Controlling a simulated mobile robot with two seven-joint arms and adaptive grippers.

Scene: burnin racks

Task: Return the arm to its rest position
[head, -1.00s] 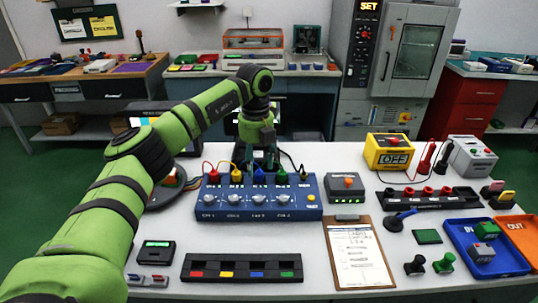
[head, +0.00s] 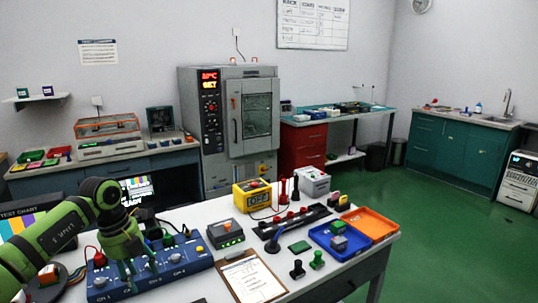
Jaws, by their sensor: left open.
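My left arm (head: 62,228) is green with dark bands and comes in from the left. Its left gripper (head: 128,272) is open and points down, seen in front of the blue channel box (head: 182,268). I see nothing between its fingers, and whether they touch the box I cannot tell. The gripper hides some of the box's knobs and plugs. A red plug (head: 99,260) and a green plug (head: 168,240) show on the box. My right gripper is not in view.
On the white table stand a small grey box (head: 227,234), a clipboard (head: 252,281), a yellow meter (head: 250,195), a blue tray (head: 352,249) and an orange tray (head: 375,224). A screen (head: 18,219) stands left behind the arm. Green floor (head: 460,240) is open at right.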

